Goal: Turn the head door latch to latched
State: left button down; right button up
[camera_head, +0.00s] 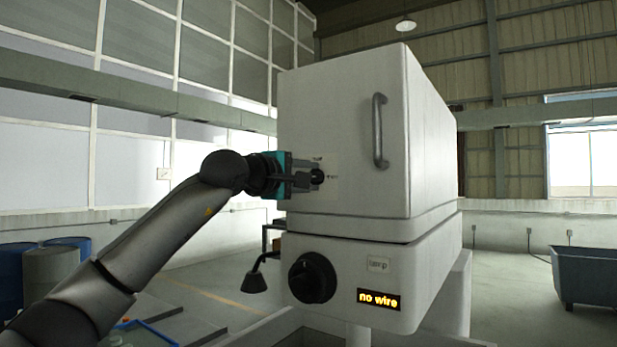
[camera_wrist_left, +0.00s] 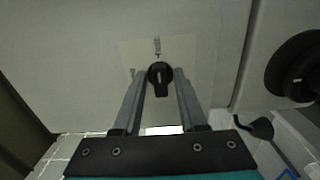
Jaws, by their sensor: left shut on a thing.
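The head door latch (camera_head: 317,176) is a small black knob on a pale plate on the white machine head (camera_head: 345,130). It also shows in the left wrist view (camera_wrist_left: 160,80), with one label above it and one to its left, both too small to read. My left gripper (camera_head: 311,179) reaches in from the left and is shut on the latch, one finger on each side in the left wrist view (camera_wrist_left: 160,88). In that view the latch's narrow part points down, toward the gripper's palm. The fingers partly hide the latch in the head view. My right gripper is not in view.
A grey door handle (camera_head: 379,131) stands to the right of the latch. Below is a box with a large black knob (camera_head: 312,278), a "temp" button (camera_head: 378,264) and a lit "no wire" display (camera_head: 378,299). A grey bin (camera_head: 588,277) stands far right, blue drums (camera_head: 68,243) left.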

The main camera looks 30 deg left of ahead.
pick_arm(q)
jog(key=c, duration=0.8)
grip_release()
jog(key=shift+s, duration=0.1)
jog(key=shift+s+a+b, duration=0.35)
jog(key=shift+s+b, duration=0.65)
jog(key=shift+s, duration=1.5)
jog(key=shift+s+a+b, duration=0.3)
jog(key=shift+s+b, duration=0.65)
jog(key=shift+s, duration=1.55)
jog(key=shift+s+a+b, duration=0.35)
jog(key=shift+s+b, duration=0.65)
jog(key=shift+s, duration=1.5)
